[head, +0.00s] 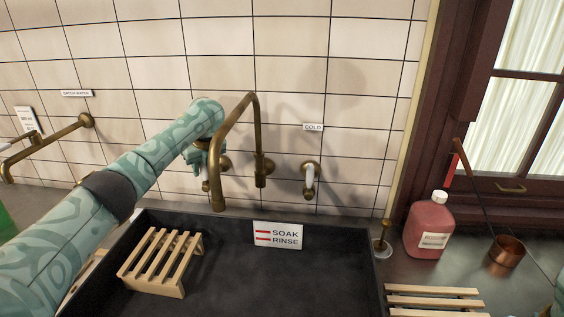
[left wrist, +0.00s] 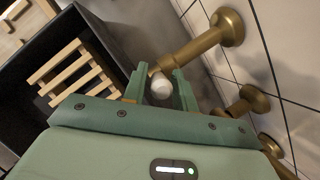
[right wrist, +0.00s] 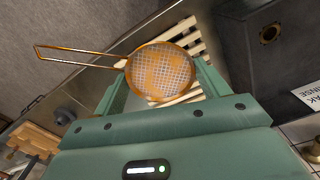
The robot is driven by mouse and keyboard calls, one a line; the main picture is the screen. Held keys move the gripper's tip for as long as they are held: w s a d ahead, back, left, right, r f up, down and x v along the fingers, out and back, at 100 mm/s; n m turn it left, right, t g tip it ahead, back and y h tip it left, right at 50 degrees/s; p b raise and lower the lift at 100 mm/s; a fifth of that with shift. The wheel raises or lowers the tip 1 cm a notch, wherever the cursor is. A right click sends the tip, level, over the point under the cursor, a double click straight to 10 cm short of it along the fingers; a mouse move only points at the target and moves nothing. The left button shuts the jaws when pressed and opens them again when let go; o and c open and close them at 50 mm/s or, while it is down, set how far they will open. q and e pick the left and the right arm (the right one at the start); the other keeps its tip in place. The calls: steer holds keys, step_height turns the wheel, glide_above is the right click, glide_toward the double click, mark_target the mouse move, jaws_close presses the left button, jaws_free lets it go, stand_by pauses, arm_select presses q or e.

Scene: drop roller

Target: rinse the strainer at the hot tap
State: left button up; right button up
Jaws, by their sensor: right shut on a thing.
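My left gripper (head: 205,165) is at the wall beside the brass swan-neck tap (head: 248,105). In the left wrist view its fingers (left wrist: 160,85) stand apart on either side of a white tap handle (left wrist: 160,85). The handle on the other side, under the COLD label (head: 313,127), is free. No water shows at the spout. Orange-brown residue covers much of the mesh, and the wire handle points left. The strainer is outside the head view.
The dark sink (head: 225,225) holds a slatted wooden rack (head: 165,262) at its left and bears a SOAK/RINSE sign (head: 278,235). Another slatted rack (head: 435,291) lies on the right counter, near a red bottle (head: 428,225) and a copper pot (head: 504,256).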

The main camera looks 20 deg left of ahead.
arm_select(q)
jaws_close()
arm_select(e)
step_height(320, 180, up, 5)
steer(key=p, duration=0.4)
steer(key=shift+s, duration=0.1)
steer(key=shift+a, duration=0.1)
arm_select(q)
steer(key=a+h, duration=0.1)
steer(key=a+t+h, duration=0.1)
steer(key=h, duration=0.1)
steer(key=shift+s+f, duration=0.2)
steer(key=shift+s, duration=0.1)
arm_select(e)
steer(key=shift+f, duration=0.1)
arm_select(q)
steer(key=shift+o, duration=2.2)
jaws_free()
steer(key=shift+r, duration=0.1)
